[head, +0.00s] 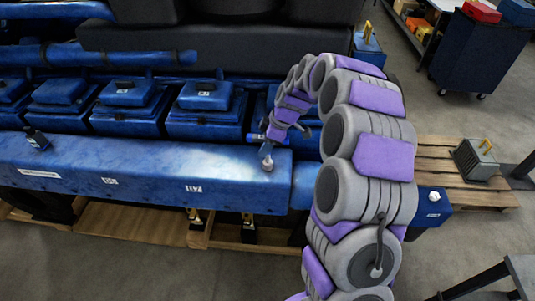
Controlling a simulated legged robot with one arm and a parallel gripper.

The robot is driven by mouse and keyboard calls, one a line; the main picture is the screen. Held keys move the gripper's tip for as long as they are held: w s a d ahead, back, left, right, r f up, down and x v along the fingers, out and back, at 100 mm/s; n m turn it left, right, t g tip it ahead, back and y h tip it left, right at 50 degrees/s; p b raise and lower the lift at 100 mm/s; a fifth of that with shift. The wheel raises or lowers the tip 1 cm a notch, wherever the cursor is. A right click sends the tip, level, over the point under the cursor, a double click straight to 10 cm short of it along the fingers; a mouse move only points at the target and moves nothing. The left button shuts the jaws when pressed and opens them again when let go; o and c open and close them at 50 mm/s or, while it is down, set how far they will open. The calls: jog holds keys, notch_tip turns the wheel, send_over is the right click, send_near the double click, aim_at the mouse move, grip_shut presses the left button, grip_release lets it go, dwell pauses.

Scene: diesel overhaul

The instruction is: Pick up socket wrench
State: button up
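I cannot tell whether this is the socket wrench or a fitting on the beam. The fingers are too small and overlapped to show whether they are open or shut. I cannot clearly make out a socket wrench anywhere else.
A small dark object (37,139) sits on the beam's left part. Blue engine covers (122,105) line the back. A grey box with a yellow handle (475,160) stands on a wooden pallet (435,160) at right.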

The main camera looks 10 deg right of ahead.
grip_shut()
dwell(0.6)
jog(key=shift+r+b, duration=0.35)
jog(key=shift+r, duration=1.15)
jog(key=shift+s+r, duration=0.15)
jog(key=shift+r, duration=0.1)
jog(key=s+r+b, duration=0.1)
jog(key=s+b, duration=0.1)
jog(key=s, duration=1.3)
jog(key=shift+s+r, duration=0.25)
jog(key=shift+s, duration=0.1)
jog(key=shift+c, duration=1.9)
grip_release()
grip_shut()
